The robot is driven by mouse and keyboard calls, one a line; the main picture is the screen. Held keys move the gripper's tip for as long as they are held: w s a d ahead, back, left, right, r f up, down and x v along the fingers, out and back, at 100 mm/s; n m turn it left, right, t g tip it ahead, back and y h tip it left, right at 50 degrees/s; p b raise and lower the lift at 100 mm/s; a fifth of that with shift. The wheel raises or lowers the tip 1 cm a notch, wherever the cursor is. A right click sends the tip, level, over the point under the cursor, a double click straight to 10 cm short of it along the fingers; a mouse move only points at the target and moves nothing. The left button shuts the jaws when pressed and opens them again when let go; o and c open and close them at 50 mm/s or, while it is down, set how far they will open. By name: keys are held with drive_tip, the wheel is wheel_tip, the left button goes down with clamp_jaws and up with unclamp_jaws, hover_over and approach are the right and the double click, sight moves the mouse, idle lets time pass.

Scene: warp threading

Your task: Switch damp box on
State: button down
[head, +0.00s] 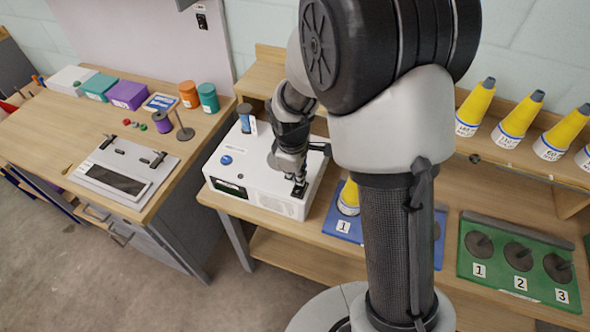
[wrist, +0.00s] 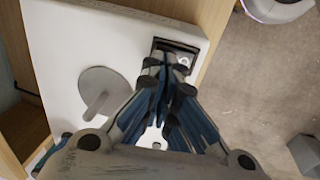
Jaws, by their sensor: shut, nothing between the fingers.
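The damp box (head: 235,172) is a white box on the bench, with a blue knob (head: 226,160), a dark display (head: 229,187) on its front and a black rocker switch (head: 299,191) near its front right corner. My gripper (head: 298,181) is shut and empty, pointing down at the switch. In the wrist view the switch (wrist: 182,48) lies just beyond my fingertips (wrist: 167,66), which partly cover it. I cannot tell whether they touch it, nor which way the rocker is set.
A blue tray (head: 337,224) with a yellow cone is to the right. Yellow cones (head: 476,107) line the shelf.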

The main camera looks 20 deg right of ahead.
drive_tip(key=shift+f, duration=0.35)
drive_tip(key=shift+d+p, duration=0.1)
drive_tip(key=shift+p, duration=0.4)
drive_tip(key=shift+w+p, duration=0.1)
drive_tip(key=shift+p, duration=0.5)
drive_tip(key=shift+w+d+f+g+y+p, duration=0.2)
drive_tip(key=shift+g+y+p, duration=0.35)
drive_tip(key=shift+p, duration=0.55)
drive_tip(key=shift+f+g+p, duration=0.35)
drive_tip(key=shift+f, duration=0.05)
drive_tip(key=shift+s+a+f, duration=0.1)
drive_tip(key=shift+s, duration=0.1)
